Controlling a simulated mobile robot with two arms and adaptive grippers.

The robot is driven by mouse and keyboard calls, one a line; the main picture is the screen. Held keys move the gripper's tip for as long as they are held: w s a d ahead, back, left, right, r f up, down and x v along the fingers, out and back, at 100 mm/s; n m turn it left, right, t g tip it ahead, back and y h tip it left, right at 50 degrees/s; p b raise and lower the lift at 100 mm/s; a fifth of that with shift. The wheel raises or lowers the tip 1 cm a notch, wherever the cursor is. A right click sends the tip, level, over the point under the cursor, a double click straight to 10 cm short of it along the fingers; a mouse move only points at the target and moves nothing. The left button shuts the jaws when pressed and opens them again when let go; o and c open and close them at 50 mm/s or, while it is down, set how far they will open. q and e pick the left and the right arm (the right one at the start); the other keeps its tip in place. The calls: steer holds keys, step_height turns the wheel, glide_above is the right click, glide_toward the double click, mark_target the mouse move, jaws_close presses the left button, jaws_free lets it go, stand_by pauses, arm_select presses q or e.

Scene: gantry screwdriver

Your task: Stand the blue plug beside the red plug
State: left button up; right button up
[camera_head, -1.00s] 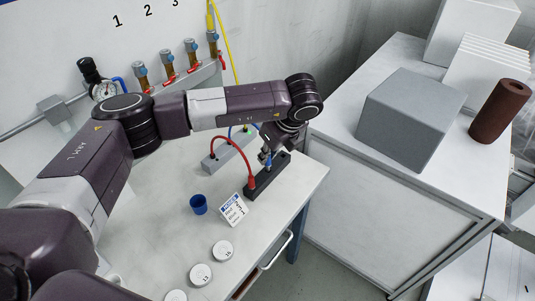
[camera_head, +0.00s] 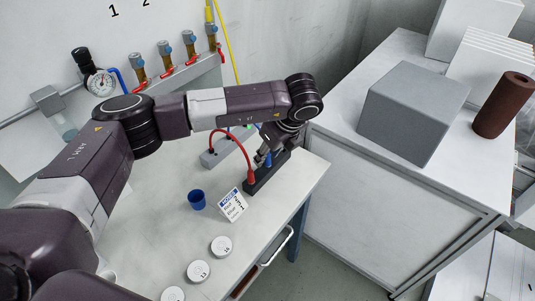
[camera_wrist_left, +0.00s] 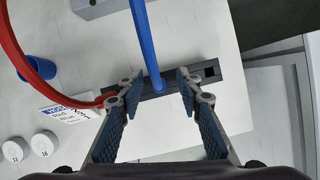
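The blue plug (camera_wrist_left: 158,88), on a blue cable, stands in the black socket strip (camera_wrist_left: 180,80). The red plug (camera_head: 251,178), on a red cable, stands in the same strip toward its near end, which shows in the head view (camera_head: 263,181). In the left wrist view the red plug is partly hidden behind the left finger. My left gripper (camera_wrist_left: 157,92) is open, with its fingers apart on either side of the blue plug and a gap to each. In the head view my left gripper (camera_head: 268,155) is over the strip. My right gripper is out of view.
A grey box (camera_head: 212,158) lies behind the strip. A blue cup (camera_head: 197,199), a label card (camera_head: 232,204) and several white numbered discs (camera_head: 221,246) are on the table. A side bench (camera_head: 400,190) holds a grey block (camera_head: 410,110) and a brown cylinder (camera_head: 503,105).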

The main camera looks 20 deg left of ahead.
arm_select(q)
steer(key=v, duration=0.8)
stand_by(0.8)
